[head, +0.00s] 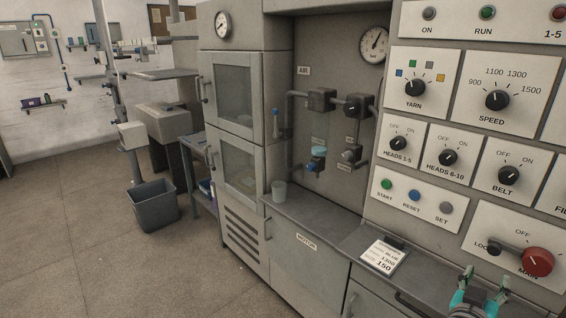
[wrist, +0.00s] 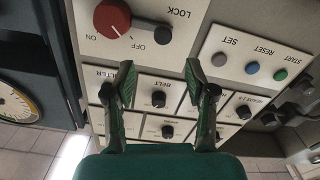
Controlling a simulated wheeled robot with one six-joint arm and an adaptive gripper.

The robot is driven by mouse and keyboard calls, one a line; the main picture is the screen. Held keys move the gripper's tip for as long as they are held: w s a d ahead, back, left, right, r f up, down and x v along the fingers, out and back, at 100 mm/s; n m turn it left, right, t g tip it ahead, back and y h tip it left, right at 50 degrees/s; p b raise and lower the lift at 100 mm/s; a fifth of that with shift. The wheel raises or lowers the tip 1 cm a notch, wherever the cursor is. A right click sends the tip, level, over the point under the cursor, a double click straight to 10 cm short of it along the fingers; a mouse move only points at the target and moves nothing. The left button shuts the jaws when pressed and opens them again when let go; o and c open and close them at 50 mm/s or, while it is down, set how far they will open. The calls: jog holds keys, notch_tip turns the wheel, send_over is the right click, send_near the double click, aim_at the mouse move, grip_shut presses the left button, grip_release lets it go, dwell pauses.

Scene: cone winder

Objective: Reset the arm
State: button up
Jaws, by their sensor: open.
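My gripper (head: 486,279) is at the bottom right of the head view, in front of the lower part of the control panel (head: 455,208). Its two fingers are apart with nothing between them. In the wrist view the gripper (wrist: 160,76) is also open and empty, facing the panel, which appears upside down. The red main switch (head: 538,262) is to the right of the gripper in the head view. It also shows at the top of the wrist view (wrist: 113,18). Most of my arm is out of view.
A grey counter (head: 325,228) runs along the machine, with a cup (head: 279,192) and an order card (head: 384,255) on it. Valves and pipes (head: 321,100) fill the recess behind. A bin (head: 152,207) stands on the floor at left, where the floor is clear.

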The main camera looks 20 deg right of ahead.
jog(key=w+a+f+n+t+y, duration=0.2)
jog(key=a+f+n+t+y, duration=0.25)
jog(key=a+f, duration=0.5)
jog(key=s+a+f+n+t+y, duration=0.2)
jog(key=s+a+f+y, duration=0.15)
jog(key=a, duration=0.45)
jog(key=s+a+f+n+t+y, duration=0.1)
jog(key=s+a+f+n+y, duration=0.3)
jog(key=a, duration=0.5)
jog(key=s+a+y, duration=0.2)
jog(key=s+a, duration=0.2)
jog(key=s, duration=0.4)
jog(key=s+a+y, duration=0.2)
jog(key=s+a, duration=0.3)
jog(key=s, duration=0.3)
jog(key=shift+s+f+y, duration=0.25)
jog(key=shift+f+y, duration=0.05)
jog(key=shift+f, duration=0.05)
